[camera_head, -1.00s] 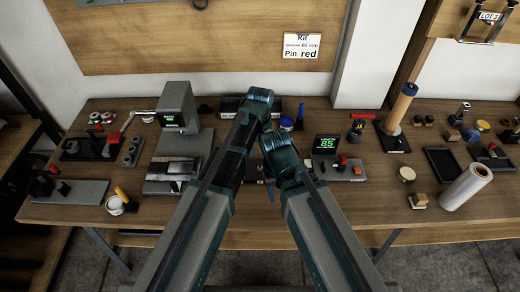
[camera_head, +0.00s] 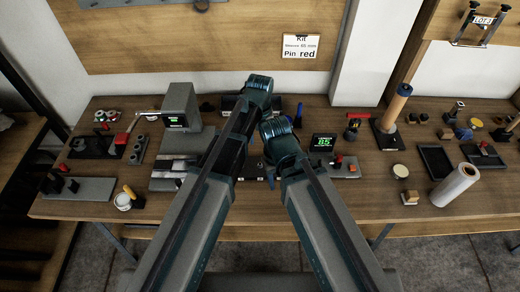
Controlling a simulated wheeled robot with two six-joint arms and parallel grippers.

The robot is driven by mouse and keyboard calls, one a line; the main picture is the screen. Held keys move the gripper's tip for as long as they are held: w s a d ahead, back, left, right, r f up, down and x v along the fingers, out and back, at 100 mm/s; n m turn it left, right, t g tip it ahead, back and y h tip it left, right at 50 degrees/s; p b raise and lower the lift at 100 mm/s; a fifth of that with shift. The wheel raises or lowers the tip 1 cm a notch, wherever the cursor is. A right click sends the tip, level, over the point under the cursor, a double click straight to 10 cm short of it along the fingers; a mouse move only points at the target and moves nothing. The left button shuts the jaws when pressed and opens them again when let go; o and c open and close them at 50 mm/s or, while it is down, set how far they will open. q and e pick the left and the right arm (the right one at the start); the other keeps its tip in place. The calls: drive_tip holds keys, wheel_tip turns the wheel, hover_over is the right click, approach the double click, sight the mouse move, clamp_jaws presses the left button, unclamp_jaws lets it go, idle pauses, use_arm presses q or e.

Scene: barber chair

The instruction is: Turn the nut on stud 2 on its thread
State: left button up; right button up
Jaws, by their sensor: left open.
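My left arm reaches in from the left to a teal joint over the back of the bench. The left gripper (camera_head: 258,166) shows only as a small dark part between the two arms, with its jaws open. My right arm's teal joint is close beside it, and I cannot make out the right gripper's fingers. The studs and the nut on stud 2 cannot be told apart; the arms cover most of the bench middle. A small display reading 85 (camera_head: 323,143) stands just right of the arms.
The wooden bench (camera_head: 365,207) has a clear strip along its front right. A grey machine (camera_head: 181,107) stands left of the arms. A tall roll on a stand (camera_head: 396,103), a black tray (camera_head: 436,162) and a white roll (camera_head: 454,185) are to the right.

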sight(260, 165)
use_arm(q)
drive_tip(key=n, duration=3.4)
drive_tip(key=shift+f, duration=0.25)
use_arm(e)
drive_tip(key=shift+f, duration=0.2)
use_arm(q)
drive_tip(key=shift+b, duration=0.3)
use_arm(e)
drive_tip(key=shift+f, duration=0.1)
use_arm(q)
wheel_tip(260, 165, down, 14)
drive_tip(key=b, duration=1.3)
drive_tip(key=shift+r+b, duration=0.1)
drive_tip(key=shift+b, duration=0.25)
use_arm(e)
wheel_tip(260, 165, down, 14)
drive_tip(key=shift+r, duration=0.15)
use_arm(q)
clamp_jaws()
